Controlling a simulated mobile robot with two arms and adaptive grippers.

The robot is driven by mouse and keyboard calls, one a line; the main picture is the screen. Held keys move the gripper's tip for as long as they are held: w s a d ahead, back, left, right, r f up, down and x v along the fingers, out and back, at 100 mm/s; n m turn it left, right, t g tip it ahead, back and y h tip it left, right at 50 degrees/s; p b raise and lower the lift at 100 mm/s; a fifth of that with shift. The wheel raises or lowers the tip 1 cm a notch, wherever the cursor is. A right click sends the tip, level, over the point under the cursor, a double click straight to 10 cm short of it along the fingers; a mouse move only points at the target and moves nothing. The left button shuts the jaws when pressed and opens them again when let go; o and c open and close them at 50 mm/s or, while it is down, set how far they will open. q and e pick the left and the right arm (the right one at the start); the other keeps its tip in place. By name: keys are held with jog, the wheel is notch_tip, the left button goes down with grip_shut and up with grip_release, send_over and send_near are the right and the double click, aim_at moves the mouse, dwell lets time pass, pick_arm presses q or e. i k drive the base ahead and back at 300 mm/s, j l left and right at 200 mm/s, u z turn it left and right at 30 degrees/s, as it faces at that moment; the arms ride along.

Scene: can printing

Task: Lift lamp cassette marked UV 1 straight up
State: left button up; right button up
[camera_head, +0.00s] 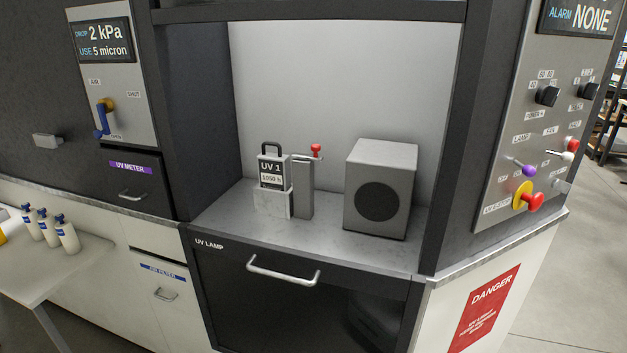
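The lamp cassette marked UV 1 (270,168) stands upright in the open bay, with a dark loop handle (270,147) on top and a "1050 h" label. Its lower part sits in a pale block-shaped holder (272,203). A grey post (303,191) stands directly to its right, with a metal arm and a red knob (316,149) at the top. Neither of my grippers is in the picture. Nothing is touching the handle.
A grey box with a round dark opening (381,188) stands right of the cassette. Bay walls close in both sides; the space above the cassette is clear. A UV LAMP door with a bar handle (283,271) lies below. Control panels flank the bay; white bottles (67,235) stand left.

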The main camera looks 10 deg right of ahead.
aim_at(273, 170)
jog(key=i+j+z, duration=0.8)
jog(key=j, duration=0.3)
jog(key=i, duration=0.1)
